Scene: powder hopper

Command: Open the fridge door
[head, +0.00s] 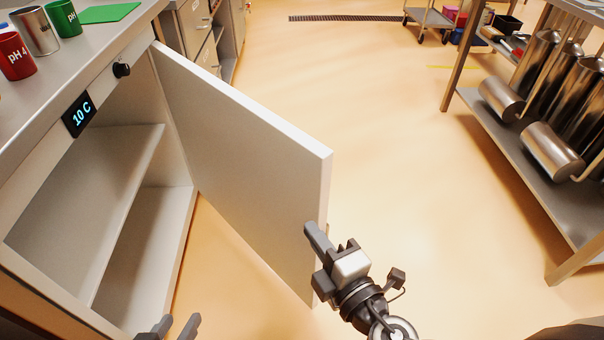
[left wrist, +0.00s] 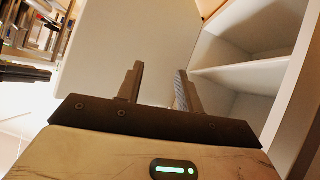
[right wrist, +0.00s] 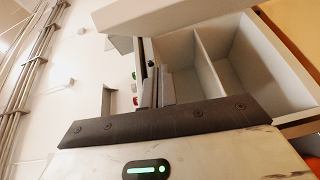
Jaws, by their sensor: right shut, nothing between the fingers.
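The fridge (head: 50,225) is the white cabinet under the counter at the left of the head view, with two shelf spaces showing. Its door (head: 245,150) stands wide open, swung out to the right; the panel also shows in the left wrist view (left wrist: 125,35). My right gripper (head: 314,236) is shut and empty at the door's free edge; I cannot tell whether it touches. Its fingers show together in the right wrist view (right wrist: 158,87). My left gripper (head: 180,324) is open and empty at the bottom edge, in front of the open fridge.
A "10 C" display (head: 79,115) and a black knob (head: 121,70) sit on the fridge's front. Cups, including a red one (head: 16,56), stand on the counter. A metal rack (head: 505,130) with steel containers is at the right. The floor between door and rack is clear.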

